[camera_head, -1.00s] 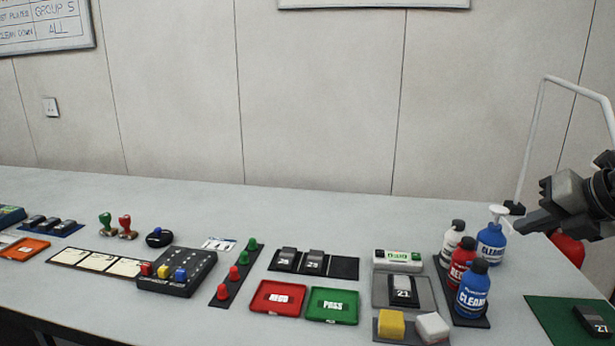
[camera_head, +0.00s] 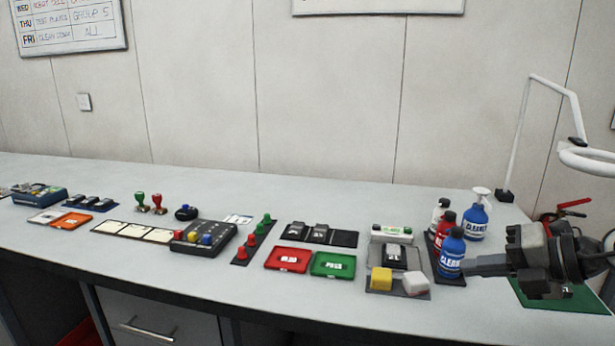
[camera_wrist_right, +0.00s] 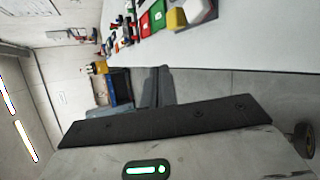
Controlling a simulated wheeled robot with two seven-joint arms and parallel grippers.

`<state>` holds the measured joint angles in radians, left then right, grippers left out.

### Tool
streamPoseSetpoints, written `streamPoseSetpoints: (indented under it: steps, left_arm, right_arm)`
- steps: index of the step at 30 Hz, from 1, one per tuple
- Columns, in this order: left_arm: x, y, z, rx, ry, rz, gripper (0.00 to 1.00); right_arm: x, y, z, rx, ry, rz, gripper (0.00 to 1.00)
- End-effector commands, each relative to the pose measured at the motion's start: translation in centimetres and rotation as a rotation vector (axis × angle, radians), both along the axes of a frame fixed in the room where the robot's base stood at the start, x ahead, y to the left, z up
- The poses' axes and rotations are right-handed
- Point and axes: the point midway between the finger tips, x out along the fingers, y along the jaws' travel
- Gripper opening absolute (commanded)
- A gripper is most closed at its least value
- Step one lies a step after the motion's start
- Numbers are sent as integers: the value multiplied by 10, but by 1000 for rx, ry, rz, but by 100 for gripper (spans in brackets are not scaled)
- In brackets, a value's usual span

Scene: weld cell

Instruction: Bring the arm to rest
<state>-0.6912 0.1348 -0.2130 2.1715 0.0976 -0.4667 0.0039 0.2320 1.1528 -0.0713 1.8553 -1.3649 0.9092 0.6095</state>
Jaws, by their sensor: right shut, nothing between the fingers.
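My right gripper (camera_head: 468,266) comes in from the right in the head view, its fingers shut and empty, pointing left. In the picture its fingertips lie at the lower edge of the front blue cleaner bottle (camera_head: 451,253); I cannot tell whether they touch. In the right wrist view, the closed fingers are not clearly visible; part of my own body (camera_wrist_right: 170,145) fills the lower part. My left gripper is not in view.
The long grey table (camera_head: 350,205) carries a red tray (camera_head: 289,259), a green tray (camera_head: 333,264), yellow (camera_head: 381,280) and white blocks, and a dark peg box (camera_head: 203,243).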

Motion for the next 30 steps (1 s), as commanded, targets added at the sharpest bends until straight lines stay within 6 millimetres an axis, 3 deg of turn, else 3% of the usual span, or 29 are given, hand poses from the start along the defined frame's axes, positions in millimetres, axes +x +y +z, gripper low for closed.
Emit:
streamPoseSetpoints:
  steps: [5, 8, 10, 13, 15, 18, 21, 25, 30]
  left_arm:
    - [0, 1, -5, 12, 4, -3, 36]
    - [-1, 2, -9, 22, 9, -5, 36]
    - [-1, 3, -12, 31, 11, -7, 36]
    - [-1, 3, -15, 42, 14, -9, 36]
    - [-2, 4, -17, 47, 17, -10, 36]
    - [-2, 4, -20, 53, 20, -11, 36]
    - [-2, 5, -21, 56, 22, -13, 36]
    - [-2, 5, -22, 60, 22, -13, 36]
    - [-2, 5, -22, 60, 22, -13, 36]
  right_arm:
    - [-18, 75, -38, 482, 28, -6, 0]
    - [-31, 102, -65, 876, 99, -181, 0]
    - [-43, 108, -100, 1136, 204, -413, 0]
    - [-74, 113, -165, 1375, 416, -785, 0]
    - [-99, 122, -203, 1449, 564, -986, 0]
    - [-136, 139, -243, 1498, 754, -1195, 0]
    - [-163, 156, -265, 1511, 898, -1321, 0]
    - [-182, 168, -277, 1512, 994, -1396, 0]
    - [-185, 170, -279, 1512, 1011, -1406, 0]
